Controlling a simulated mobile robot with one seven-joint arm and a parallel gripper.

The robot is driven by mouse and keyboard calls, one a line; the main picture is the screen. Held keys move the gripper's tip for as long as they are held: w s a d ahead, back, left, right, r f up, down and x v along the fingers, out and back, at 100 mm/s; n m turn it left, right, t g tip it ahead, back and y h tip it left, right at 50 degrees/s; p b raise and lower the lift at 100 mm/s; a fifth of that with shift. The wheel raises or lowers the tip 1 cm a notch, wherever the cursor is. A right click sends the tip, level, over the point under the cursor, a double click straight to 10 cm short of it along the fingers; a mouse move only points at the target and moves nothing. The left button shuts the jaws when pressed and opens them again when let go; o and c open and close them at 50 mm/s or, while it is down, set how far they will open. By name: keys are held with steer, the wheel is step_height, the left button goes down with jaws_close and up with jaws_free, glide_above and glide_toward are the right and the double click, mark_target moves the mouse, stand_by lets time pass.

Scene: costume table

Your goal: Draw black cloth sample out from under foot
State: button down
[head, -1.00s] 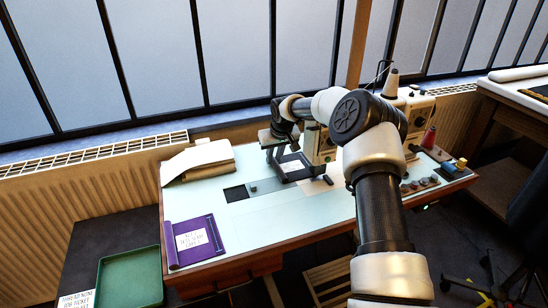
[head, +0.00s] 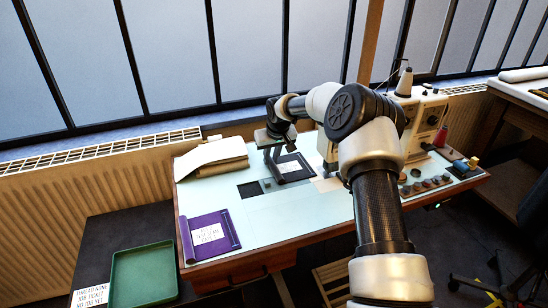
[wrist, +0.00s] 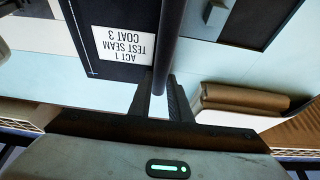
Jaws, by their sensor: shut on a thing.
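The black cloth sample (head: 295,178) lies on the pale table top, left of the cream sewing machine (head: 432,118). Its white label reads "ACT 1 TEST SEAM COAT 3" in the wrist view (wrist: 124,42). My gripper (head: 275,178) stands over its left edge. In the wrist view my gripper (wrist: 160,92) is shut on the dark, rod-like edge of the sample. A beige patch (head: 327,184) shows between the sample and the machine. The foot itself is too small to make out, and my arm hides part of the machine.
A purple sample (head: 188,243) lies at the table's front left. A dark square (head: 249,190) is beside my gripper, and a folded tan stack (head: 212,157) lies behind. A green tray (head: 145,275) stands lower left. Several small round items line the table's right side.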

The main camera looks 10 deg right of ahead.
steer(key=shift+s+a, duration=0.1)
steer(key=shift+a, duration=0.35)
steer(key=c, duration=1.6)
jaws_free()
steer(key=shift+o, duration=0.2)
steer(key=p+v, duration=0.2)
steer(key=v, duration=1.5)
steer(key=shift+r+p, duration=0.3)
steer(key=shift+p, duration=0.1)
